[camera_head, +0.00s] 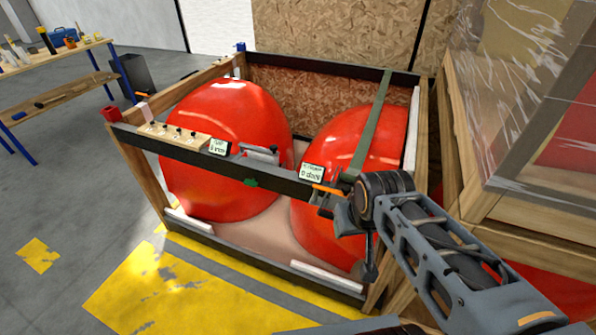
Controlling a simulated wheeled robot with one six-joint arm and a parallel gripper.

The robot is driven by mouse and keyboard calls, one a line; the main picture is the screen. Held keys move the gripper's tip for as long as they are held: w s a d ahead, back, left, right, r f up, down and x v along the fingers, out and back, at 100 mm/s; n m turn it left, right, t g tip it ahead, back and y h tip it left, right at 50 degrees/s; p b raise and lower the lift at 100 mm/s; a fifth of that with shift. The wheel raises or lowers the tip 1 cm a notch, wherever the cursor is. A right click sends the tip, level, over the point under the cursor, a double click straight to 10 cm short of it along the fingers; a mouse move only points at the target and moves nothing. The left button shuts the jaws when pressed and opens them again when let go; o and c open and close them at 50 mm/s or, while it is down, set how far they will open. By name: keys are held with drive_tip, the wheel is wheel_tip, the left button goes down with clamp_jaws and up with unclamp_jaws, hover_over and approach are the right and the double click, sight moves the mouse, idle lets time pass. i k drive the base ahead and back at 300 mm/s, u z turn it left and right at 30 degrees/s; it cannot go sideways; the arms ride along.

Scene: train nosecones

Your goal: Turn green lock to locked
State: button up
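A small green piece (250,182), which looks like the green lock, sits on the front face of the crate's dark front beam (268,178), below a grey bracket (261,154). It is too small to tell which way it is turned. My gripper (328,207) is at the right part of the same beam, to the right of the green piece and apart from it. An orange handle-like piece (328,189) shows right beside my gripper. I cannot tell whether they touch. My fingers are dark and small here, so their opening is unclear.
Two red nosecones (225,140) fill the wooden crate. A dark green bar (371,125) crosses above the right one. Labels (312,172) and a board with black knobs (178,136) sit along the beam. A wrapped crate (520,110) stands close at right.

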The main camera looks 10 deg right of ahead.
sight(251, 184)
drive_tip(key=u, duration=0.05)
drive_tip(key=i, duration=0.35)
drive_tip(key=u, duration=2.1)
